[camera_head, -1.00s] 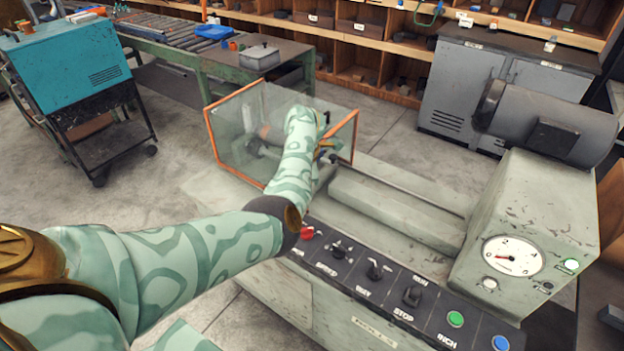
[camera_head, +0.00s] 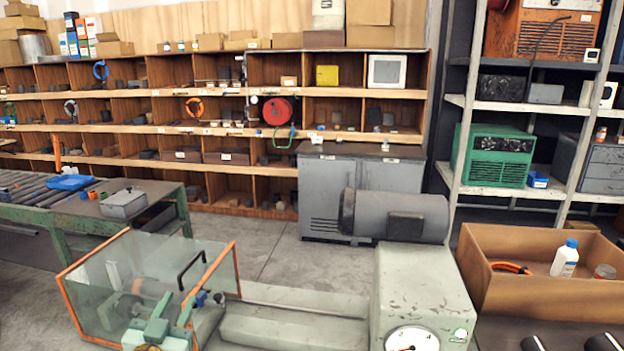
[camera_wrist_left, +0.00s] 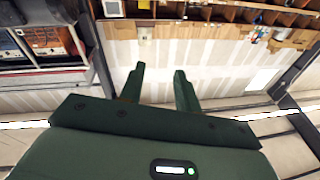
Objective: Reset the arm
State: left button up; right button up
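My left gripper (camera_head: 157,318) is low in the head view, in front of the clear guard with the orange frame (camera_head: 235,272). In the left wrist view its two dark green fingers (camera_wrist_left: 159,82) stand apart with nothing between them. The wrist view is upside down, with shelves at the top and pale wall behind the fingers. The gripper appears held up and touching nothing. Grey round parts show dimly through the guard; I cannot tell whether a flanged pipe is among them. My right gripper is not in view.
The pale green machine (camera_head: 425,290) carries a dark motor (camera_head: 395,215) and a dial. A cardboard box (camera_head: 540,292) with a bottle (camera_head: 565,258) stands to the right. A roller table (camera_head: 165,205) is at left. Shelves (camera_head: 225,92) and a grey cabinet (camera_head: 345,190) stand behind.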

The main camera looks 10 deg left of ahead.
pick_arm(q)
jog(key=s+d+f+m+g+h, duration=0.2)
jog(key=s+d+f+m+g, duration=0.45)
jog(key=s+f, duration=0.5)
jog(key=s+a+g+y, duration=0.4)
jog(key=s+g+y, duration=0.15)
jog(key=s, duration=0.85)
jog(key=s+d+f+g+h+b, duration=0.1)
jog(key=s+d+f+b, duration=0.1)
jog(key=f, duration=0.9)
jog(key=s+d+f+n+g+h+b, duration=0.1)
jog(key=s+f+g, duration=0.1)
jog(key=f, duration=1)
jog(key=s+d+f+g+h+b, duration=0.1)
jog(key=s+d+f+h+b, duration=0.1)
jog(key=f, duration=0.9)
jog(key=s+f+n+g+b, duration=0.2)
jog(key=s+f+n+b, duration=0.1)
jog(key=s+f, duration=1.3)
jog(key=shift+s+a+f+g+h, duration=0.3)
jog(key=shift+s+h, duration=0.15)
jog(key=shift+s, duration=0.7)
